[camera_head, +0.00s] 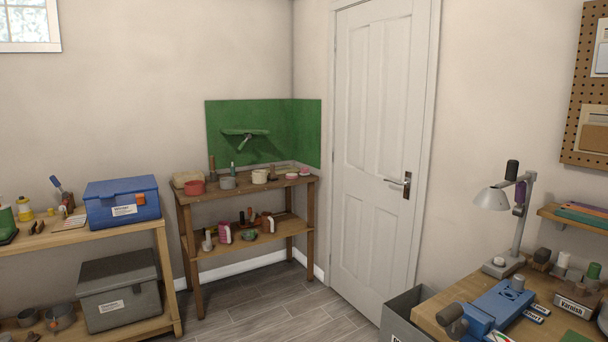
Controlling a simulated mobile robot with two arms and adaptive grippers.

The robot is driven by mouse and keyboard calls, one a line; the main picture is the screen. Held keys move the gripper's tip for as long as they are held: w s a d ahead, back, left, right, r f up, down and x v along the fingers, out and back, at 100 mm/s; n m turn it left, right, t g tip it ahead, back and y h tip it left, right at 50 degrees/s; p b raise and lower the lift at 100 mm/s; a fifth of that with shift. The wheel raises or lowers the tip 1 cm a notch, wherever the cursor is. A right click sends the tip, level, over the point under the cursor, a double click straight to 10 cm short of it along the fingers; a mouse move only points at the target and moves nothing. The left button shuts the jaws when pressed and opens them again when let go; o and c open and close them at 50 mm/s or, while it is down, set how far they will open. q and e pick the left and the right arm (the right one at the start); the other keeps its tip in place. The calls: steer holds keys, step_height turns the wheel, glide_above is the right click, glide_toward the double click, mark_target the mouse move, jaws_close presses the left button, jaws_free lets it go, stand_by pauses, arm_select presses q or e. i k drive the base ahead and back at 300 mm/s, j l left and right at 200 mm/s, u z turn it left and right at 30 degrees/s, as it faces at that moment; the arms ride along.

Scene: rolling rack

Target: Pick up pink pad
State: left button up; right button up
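A small pink item (304,170), which looks like the pink pad, lies at the right end of the top shelf of the wooden rack (246,190) in the corner. It is small and far off, so its exact shape is hard to tell. A small pale round item (292,176) with a pinkish edge lies just in front of it. Neither of my grippers is in the head view.
A shelf with a blue box (122,202) stands at left. A workbench with a blue vise (500,304) and a grey bin (402,312) are at right. Floor (262,314) before the rack is clear.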

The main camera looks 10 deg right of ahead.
mark_target(304, 171)
steer(key=i+l, duration=0.15)
steer(key=i, duration=2.1)
steer(key=i+l, duration=0.1)
steer(key=i, duration=2.2)
steer(key=l+z, duration=0.05)
steer(key=l, duration=0.1)
